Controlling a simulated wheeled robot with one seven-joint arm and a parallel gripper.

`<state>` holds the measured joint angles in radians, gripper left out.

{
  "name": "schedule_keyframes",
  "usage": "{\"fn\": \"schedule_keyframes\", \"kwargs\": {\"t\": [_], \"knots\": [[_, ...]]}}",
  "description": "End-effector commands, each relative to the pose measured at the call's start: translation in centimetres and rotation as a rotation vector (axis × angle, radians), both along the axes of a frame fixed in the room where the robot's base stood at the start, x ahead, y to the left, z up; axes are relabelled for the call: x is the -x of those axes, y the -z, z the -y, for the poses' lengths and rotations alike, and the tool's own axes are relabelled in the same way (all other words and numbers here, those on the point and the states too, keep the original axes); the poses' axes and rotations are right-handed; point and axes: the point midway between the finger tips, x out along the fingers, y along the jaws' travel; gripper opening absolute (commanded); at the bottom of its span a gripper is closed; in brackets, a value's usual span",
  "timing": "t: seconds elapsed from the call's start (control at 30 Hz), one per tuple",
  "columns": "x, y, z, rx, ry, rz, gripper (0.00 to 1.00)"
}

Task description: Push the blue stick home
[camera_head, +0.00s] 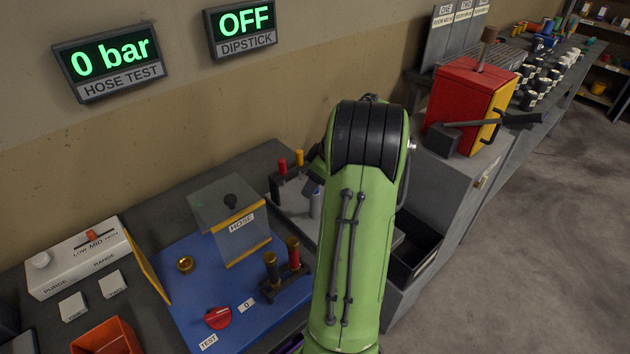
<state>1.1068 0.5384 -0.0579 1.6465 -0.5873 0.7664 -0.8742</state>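A small upright piece with a bluish top (316,203) shows just left of my green arm, on a grey unit (290,203); I cannot tell for sure that it is the blue stick. A red-topped stick (283,166) and a yellow-topped stick (299,158) stand upright in a dark holder behind it. My green arm covers the right part of this unit. My gripper is not visible; the arm hides it or it is out of frame. The wall display DIPSTICK (247,41) reads OFF.
Left of the unit are a HOSE box (232,215), a blue mat (190,310) with a red knob (217,317), and an orange tray (105,338). Right of my arm stand an open dark bin (414,250) and a red-yellow box (468,100) with a lever. Floor is clear at right.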

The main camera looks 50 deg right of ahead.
Motion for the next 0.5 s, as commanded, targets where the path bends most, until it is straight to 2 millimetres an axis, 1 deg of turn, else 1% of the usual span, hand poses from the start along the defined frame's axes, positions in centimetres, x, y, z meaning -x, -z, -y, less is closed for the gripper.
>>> {"fn": "schedule_keyframes", "kwargs": {"t": [0.23,0.3,0.37,0.47,0.5], "knots": [[0.0,-0.1,0.0,0.0,0.0,0.0,0.52],[0.1,-0.5,0.1,0.002,0.001,0.001,0.52],[0.4,-1.4,0.2,0.004,0.001,0.003,0.52],[1.4,-3.7,0.4,0.004,0.003,0.002,0.52],[1.8,-4.9,0.5,0.006,0.004,0.003,0.52]]}}
